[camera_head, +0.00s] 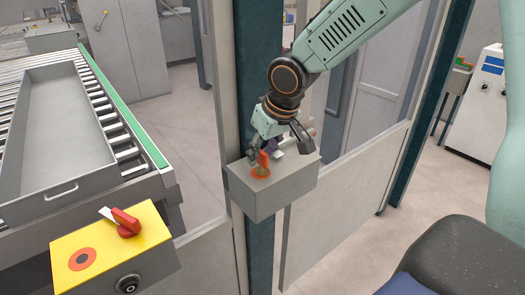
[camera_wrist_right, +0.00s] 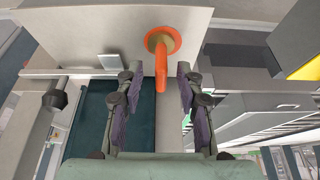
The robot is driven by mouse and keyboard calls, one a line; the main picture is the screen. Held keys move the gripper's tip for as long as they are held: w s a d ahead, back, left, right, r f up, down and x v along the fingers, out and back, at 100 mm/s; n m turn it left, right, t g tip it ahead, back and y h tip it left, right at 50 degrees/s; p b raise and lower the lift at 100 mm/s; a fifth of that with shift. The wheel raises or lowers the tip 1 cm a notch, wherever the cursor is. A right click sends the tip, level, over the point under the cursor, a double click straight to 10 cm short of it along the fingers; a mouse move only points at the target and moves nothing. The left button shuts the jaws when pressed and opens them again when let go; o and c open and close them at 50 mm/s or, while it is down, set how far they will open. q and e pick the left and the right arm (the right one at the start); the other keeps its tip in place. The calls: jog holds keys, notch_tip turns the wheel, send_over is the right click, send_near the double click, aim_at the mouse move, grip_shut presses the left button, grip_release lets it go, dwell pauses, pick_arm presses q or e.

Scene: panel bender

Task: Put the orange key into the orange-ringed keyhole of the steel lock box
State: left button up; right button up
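The grey steel lock box (camera_head: 285,190) is fixed at the post in the middle of the head view. The orange key (camera_head: 262,159) stands up from the orange ring (camera_head: 260,173) on its top. In the right wrist view, the key (camera_wrist_right: 161,72) reaches from the ring (camera_wrist_right: 171,35) toward my gripper, its inner end hidden at the keyhole. My right gripper (camera_head: 276,148) is just above the box. Its open fingers (camera_wrist_right: 160,84) stand on both sides of the key, with a visible gap to each side. My left gripper is not in view.
A small pale metal piece (camera_wrist_right: 110,62) sticks out beside the ring on the box. A yellow switch box (camera_head: 80,258) with a red handle (camera_head: 126,222) stands at the lower left. A roller conveyor carrying a grey tray (camera_head: 60,128) is at the left.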

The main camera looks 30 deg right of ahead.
jog(key=shift+r, duration=0.3)
jog(key=v, duration=0.7)
jog(key=shift+s, duration=0.15)
jog(key=shift+f, duration=0.1)
dwell(0.4)
